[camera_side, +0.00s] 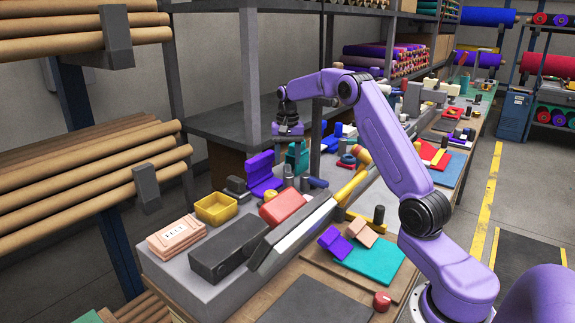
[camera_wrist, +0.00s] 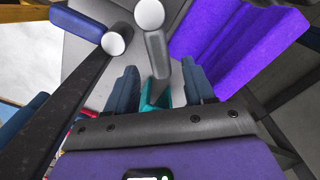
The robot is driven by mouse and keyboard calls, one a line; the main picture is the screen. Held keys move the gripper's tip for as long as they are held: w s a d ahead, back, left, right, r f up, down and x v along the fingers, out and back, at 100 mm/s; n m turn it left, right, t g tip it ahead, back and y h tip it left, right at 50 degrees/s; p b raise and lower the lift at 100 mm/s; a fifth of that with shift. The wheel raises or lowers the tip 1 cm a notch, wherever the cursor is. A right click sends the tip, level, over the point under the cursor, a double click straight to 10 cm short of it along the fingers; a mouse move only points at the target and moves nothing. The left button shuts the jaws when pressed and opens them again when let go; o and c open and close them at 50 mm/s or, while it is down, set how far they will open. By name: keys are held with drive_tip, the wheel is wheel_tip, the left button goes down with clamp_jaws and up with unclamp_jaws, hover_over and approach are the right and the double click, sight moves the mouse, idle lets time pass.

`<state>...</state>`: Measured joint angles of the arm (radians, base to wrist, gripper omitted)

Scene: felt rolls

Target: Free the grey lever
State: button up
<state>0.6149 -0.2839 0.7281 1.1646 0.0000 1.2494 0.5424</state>
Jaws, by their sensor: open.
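My gripper (camera_side: 288,131) is open and hangs above the back part of the bench in the side view, over a teal block (camera_side: 297,156). In the wrist view the two blue fingers of my gripper (camera_wrist: 160,70) stand apart with nothing held between them. A grey lever-like rod with a pale round end (camera_wrist: 158,52) lies ahead of the fingertips, in line with the gap. A teal piece (camera_wrist: 156,92) shows between the fingers. A dark bar with a pale round end (camera_wrist: 78,87) runs down the left. I cannot tell which grey part in the side view is the lever.
Purple folded felt (camera_wrist: 226,40) fills the upper right of the wrist view; a purple piece (camera_side: 262,173) also stands left of the teal block. A yellow tray (camera_side: 215,208), a red block (camera_side: 283,207) and a dark box (camera_side: 228,250) crowd the bench front.

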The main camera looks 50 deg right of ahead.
drive_tip(key=shift+f, duration=1.45)
clamp_jaws()
drive_tip(key=shift+w, duration=0.1)
drive_tip(key=a+n, duration=0.1)
drive_tip(key=n, duration=0.1)
drive_tip(key=w+a+n, duration=0.1)
drive_tip(key=n, duration=0.2)
drive_tip(key=shift+w, duration=0.2)
drive_tip(key=shift+w+a+n, duration=0.15)
drive_tip(key=shift+a+n, duration=0.45)
drive_tip(key=shift+n, duration=0.7)
drive_tip(key=shift+w+a+n, duration=0.1)
drive_tip(key=shift+a+n, duration=0.45)
drive_tip(key=shift+n, duration=0.75)
